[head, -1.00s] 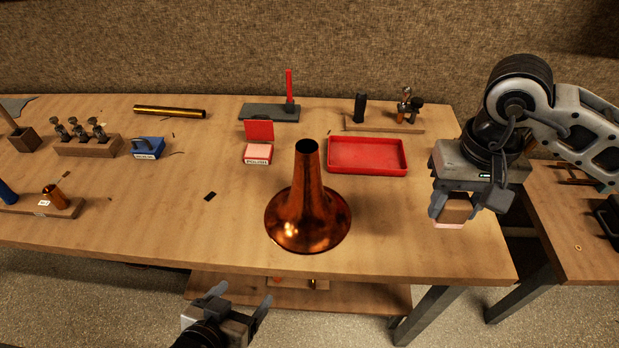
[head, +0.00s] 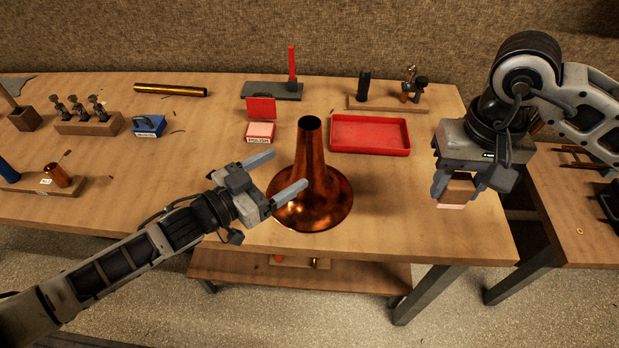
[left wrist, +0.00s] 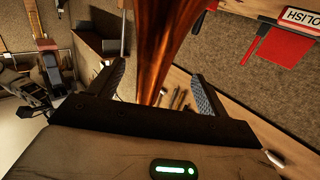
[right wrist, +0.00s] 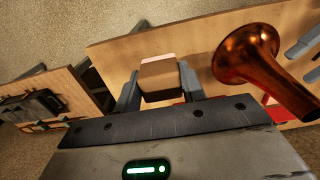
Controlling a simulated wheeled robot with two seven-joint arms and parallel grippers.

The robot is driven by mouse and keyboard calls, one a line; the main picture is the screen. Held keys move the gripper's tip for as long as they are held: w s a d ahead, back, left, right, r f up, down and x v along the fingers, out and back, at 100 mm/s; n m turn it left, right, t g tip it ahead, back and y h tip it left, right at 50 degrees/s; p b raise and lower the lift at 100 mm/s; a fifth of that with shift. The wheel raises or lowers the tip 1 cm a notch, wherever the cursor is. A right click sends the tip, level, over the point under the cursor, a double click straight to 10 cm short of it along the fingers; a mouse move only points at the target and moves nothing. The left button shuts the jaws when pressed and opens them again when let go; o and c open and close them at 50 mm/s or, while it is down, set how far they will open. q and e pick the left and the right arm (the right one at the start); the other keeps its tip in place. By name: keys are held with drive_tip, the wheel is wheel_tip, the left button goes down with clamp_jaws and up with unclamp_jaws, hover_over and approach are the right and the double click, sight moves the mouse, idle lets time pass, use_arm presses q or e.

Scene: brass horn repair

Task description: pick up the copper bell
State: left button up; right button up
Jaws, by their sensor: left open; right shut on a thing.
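The copper bell (head: 312,190) stands on the bench with its wide flare down and its narrow end up. My left gripper (head: 281,174) is open at the bell's left, with its fingers pointing toward the neck. In the left wrist view the bell (left wrist: 165,40) rises just ahead of and between the open fingers (left wrist: 160,82), with no clear contact. My right gripper (head: 456,196) is shut on a brown block with a pink face (right wrist: 160,80), held near the bench's right end. The bell (right wrist: 245,58) also shows in the right wrist view.
A red tray (head: 370,149) lies behind and right of the bell. A small box labelled polish (head: 260,132) stands behind my left gripper. A hammer with a red handle (head: 292,66) and a brass tube (head: 170,90) are farther back.

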sight(296, 163)
use_arm(q)
drive_tip(key=x, duration=0.3)
drive_tip(key=shift+w+d, duration=0.2)
drive_tip(key=shift+d, duration=0.05)
drive_tip(key=shift+s+d+r+x, duration=0.1)
drive_tip(key=shift+d+x, duration=0.05)
drive_tip(key=shift+x, duration=1.2)
drive_tip(key=shift+s+d+r+x, duration=0.1)
drive_tip(key=shift+s+x, duration=0.05)
drive_tip(key=shift+x, duration=1.15)
drive_tip(key=shift+r, duration=0.1)
drive_tip(key=c, duration=1.7)
